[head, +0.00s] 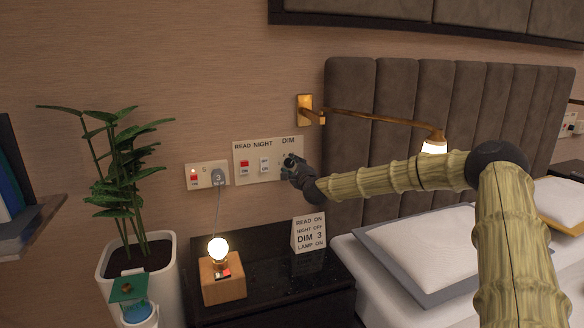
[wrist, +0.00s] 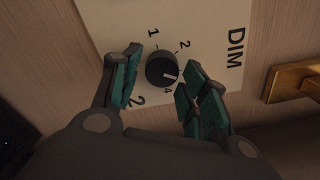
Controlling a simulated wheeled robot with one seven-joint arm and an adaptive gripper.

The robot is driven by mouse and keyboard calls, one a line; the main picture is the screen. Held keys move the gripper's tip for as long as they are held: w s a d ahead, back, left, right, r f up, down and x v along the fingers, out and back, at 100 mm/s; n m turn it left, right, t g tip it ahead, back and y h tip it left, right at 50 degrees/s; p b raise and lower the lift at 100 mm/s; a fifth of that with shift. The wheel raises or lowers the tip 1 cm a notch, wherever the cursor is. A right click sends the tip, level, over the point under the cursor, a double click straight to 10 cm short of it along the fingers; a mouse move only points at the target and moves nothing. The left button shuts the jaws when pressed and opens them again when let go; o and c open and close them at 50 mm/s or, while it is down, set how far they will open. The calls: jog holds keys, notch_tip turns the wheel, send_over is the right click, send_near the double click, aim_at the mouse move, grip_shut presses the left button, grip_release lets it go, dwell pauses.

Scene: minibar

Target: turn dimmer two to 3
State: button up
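The dimmer knob (wrist: 162,68) is round and dark with a white pointer line, on a pale plate marked DIM (wrist: 234,48). Around it I read 1, 2 and 4; the 3 is not visible, perhaps behind a finger. The pointer is turned toward the picture's right, on the side between the hidden spot and the 4; its exact setting is unclear. A larger 2 is on the plate at lower left. My gripper (wrist: 164,60) has its teal-padded fingers apart on either side of the knob, with gaps visible. In the head view my gripper (head: 290,168) is at the plate's right end.
Switches marked READ (head: 244,166) and NIGHT (head: 265,164) share the panel. A socket panel (head: 194,178) with a plug is left. A brass wall lamp (head: 305,110) is above right. Below, a nightstand (head: 270,268) holds a lit bulb (head: 218,249) and a card (head: 309,234) reading DIM 3.

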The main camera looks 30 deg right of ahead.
jog(key=shift+w+a+r, duration=0.1)
jog(key=shift+a, duration=0.1)
jog(key=v, duration=1.2)
jog(key=shift+d, duration=0.1)
dwell(0.4)
